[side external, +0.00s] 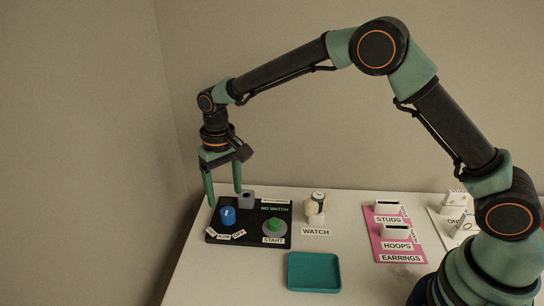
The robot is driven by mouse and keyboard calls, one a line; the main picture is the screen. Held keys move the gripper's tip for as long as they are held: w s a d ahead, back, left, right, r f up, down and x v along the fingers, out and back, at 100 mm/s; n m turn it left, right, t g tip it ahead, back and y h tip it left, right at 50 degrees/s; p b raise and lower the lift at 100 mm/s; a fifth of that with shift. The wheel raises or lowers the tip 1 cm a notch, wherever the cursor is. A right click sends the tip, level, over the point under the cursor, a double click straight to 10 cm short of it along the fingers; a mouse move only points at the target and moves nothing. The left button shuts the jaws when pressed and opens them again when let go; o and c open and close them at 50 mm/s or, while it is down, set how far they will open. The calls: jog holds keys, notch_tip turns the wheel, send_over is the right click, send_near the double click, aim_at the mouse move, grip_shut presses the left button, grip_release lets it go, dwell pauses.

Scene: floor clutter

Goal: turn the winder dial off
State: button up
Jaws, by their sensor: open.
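The winder is a black panel (249,240) at the back left of the white table. Its blue dial (228,215) stands at the left of the panel, with small white labels below it; one appears to read "SLOW" and one "OFF". A white mark shows on the dial, but its exact setting is too small to tell. A green button (275,225) labelled "START" is at the right. My gripper (224,199) is open and points down, its two fingers above and behind the dial. It holds nothing, and I cannot tell whether it touches the panel.
A watch on a stand (317,206) is right of the panel, behind a "WATCH" label. A teal tray (314,272) lies in front. A pink mat (392,245) with "STUDS" and "HOOPS" holders is further right. A wall stands close behind and left.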

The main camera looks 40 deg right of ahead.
aim_at(227, 211)
jog(key=shift+f, duration=2.6)
grip_shut()
